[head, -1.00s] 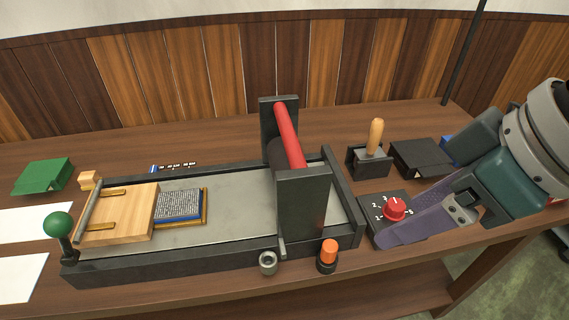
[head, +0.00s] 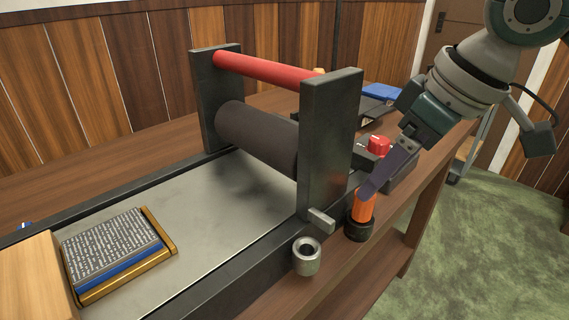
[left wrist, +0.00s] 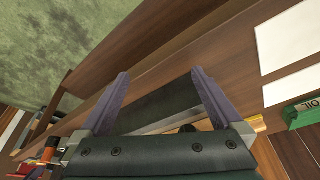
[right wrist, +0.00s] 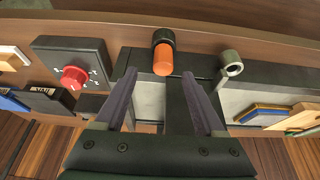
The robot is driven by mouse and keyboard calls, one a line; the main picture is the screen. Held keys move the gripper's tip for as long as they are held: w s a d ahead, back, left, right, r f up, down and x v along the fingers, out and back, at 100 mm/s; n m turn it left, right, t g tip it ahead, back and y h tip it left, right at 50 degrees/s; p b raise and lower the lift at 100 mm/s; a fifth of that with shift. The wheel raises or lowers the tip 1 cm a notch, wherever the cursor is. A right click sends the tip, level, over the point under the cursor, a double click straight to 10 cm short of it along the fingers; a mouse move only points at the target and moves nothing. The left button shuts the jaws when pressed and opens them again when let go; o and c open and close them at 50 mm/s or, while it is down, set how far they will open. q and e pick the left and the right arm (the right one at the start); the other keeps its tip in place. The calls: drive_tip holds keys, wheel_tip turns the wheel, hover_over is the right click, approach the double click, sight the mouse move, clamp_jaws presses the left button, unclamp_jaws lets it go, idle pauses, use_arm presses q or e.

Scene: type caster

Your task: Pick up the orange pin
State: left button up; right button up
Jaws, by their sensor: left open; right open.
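The orange pin (head: 363,207) stands upright in a dark round base (head: 358,230) at the table's front edge, beside the press's right end. In the right wrist view the pin (right wrist: 163,60) shows just beyond the fingertips, roughly between them. My right gripper (head: 368,188) is open and empty; in the head view its purple finger overlaps the upper part of the pin. I cannot tell whether it touches. My left gripper is out of the head view; in the left wrist view (left wrist: 158,78) it is open and empty above the table's left side.
The press's dark upright (head: 330,140), roller (head: 255,135) and red bar (head: 265,70) stand left of the pin. A metal ring (head: 307,257) sits nearby on the front edge. A box with a red knob (head: 378,146) stands behind. Open floor lies to the right.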

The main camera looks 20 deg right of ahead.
sight(362, 212)
drive_tip(key=b+x, duration=0.1)
drive_tip(key=x, duration=0.4)
drive_tip(key=shift+a+f, duration=0.15)
drive_tip(key=shift+f, duration=0.15)
drive_tip(key=shift+c, duration=0.2)
clamp_jaws()
